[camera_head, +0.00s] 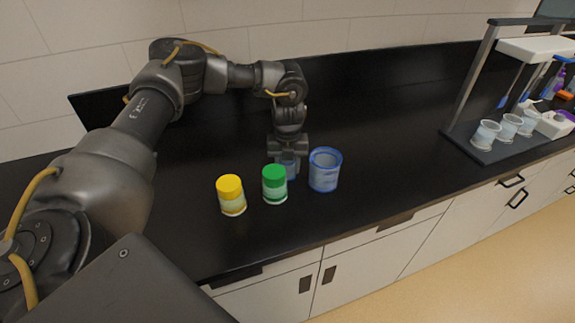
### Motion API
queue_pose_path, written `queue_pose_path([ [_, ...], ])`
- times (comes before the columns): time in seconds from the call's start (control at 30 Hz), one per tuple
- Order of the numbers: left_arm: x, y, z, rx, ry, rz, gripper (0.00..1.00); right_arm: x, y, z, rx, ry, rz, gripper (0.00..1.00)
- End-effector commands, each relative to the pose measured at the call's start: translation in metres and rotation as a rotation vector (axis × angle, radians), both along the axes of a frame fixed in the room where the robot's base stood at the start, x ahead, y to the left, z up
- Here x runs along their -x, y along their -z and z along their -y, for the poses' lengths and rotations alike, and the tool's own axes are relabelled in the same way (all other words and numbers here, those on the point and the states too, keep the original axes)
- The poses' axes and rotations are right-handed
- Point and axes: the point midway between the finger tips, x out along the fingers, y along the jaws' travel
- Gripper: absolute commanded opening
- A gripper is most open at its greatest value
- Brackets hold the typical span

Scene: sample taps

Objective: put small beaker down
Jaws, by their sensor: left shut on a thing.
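The small beaker (291,173) is a clear, bluish vessel on or just above the black counter; I cannot tell whether its base touches. My left gripper (289,156) points down from above and is shut on it. The green-lidded jar (275,184) stands in front and to the left of the beaker and hides part of it. A larger blue-rimmed beaker (324,170) stands close by on the right. My right gripper is not in view.
A yellow-lidded jar (231,195) stands left of the green one. A rack (485,150) with several small cups and hanging tools stands at the right. The black counter (390,150) between the large beaker and the rack is clear. The counter's front edge is near the jars.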

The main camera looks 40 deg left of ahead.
Motion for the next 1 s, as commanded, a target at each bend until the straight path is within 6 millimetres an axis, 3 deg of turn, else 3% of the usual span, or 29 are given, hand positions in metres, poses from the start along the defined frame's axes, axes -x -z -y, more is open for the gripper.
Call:
queue_pose_path([
  [0.13, 0.0, 0.004, 0.0, 0.001, 0.0, -0.001, 0.16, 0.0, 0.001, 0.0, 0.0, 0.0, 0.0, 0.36],
  [0.17, 0.0, 0.004, 0.0, 0.001, 0.0, -0.001, 0.42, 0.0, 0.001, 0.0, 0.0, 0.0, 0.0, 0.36],
  [0.33, 0.0, 0.003, 0.0, 0.001, 0.0, -0.001, 0.63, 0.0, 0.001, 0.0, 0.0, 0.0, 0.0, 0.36],
  [0.73, -0.001, -0.007, 0.0, 0.001, 0.0, 0.002, 0.63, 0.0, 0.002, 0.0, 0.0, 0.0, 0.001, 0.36],
  [1.0, -0.001, -0.06, 0.0, 0.002, 0.0, 0.005, 0.63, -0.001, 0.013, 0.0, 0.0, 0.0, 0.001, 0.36],
])
